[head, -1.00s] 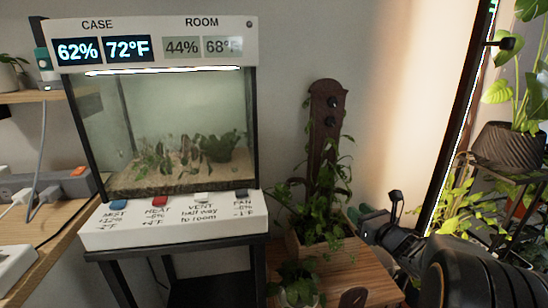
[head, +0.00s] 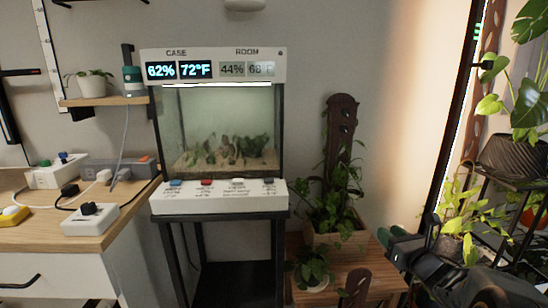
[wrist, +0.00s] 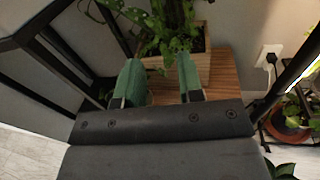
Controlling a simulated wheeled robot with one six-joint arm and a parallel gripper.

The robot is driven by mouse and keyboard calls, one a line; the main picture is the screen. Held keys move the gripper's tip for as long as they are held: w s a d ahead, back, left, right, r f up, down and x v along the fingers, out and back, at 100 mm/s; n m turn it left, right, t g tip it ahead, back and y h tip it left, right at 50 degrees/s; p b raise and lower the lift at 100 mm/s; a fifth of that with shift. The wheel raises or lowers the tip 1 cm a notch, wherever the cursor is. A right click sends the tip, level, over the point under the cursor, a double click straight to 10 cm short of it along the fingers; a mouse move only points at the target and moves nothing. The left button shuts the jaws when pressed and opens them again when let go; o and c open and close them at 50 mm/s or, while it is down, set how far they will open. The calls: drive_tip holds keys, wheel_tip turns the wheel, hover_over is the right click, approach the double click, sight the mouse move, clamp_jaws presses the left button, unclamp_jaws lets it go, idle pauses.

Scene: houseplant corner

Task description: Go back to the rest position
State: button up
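My gripper (wrist: 160,80) shows in the wrist view with its two green fingers apart and nothing between them. It points toward the planter and wooden stand. In the head view my gripper and arm are folded low at the right edge of the picture, apart from the terrarium case (head: 230,135). The case's display (head: 212,68) reads CASE 62% and 72°F, ROOM 44% and 68°F. Its white button panel (head: 220,204) carries a blue, a red, a white and a dark button.
A wooden planter (head: 338,238) with a climbing plant stands on a wooden stand, which shows in the wrist view (wrist: 222,85). A desk (head: 85,225) with power strips is at left. A plant rack (head: 515,190) is at right, and a wall outlet (wrist: 268,56) is near the stand.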

wheel_tip(320, 180, up, 18)
drive_tip(key=s+a+m+g+h+p, duration=0.15)
drive_tip(key=m+h+p, duration=0.25)
drive_tip(key=m+p, duration=0.55)
drive_tip(key=s+a+m+g+h+p, duration=0.1)
drive_tip(key=m+g+h+p, duration=0.2)
drive_tip(key=m+p, duration=0.7)
drive_tip(key=s+a+r+m+g+y+p, duration=0.1)
drive_tip(key=s+a+r+m+g+p, duration=0.3)
drive_tip(key=s+m+p, duration=0.4)
drive_tip(key=s+a+r+m+g+y+p, duration=0.2)
drive_tip(key=s+a+r+m+g+p, duration=0.3)
drive_tip(key=s+a+m+p, duration=0.3)
drive_tip(key=s+r+m, duration=0.1)
drive_tip(key=m, duration=0.1)
drive_tip(key=shift+r+m, duration=0.35)
drive_tip(key=shift+w, duration=0.1)
drive_tip(key=shift+c, duration=0.2)
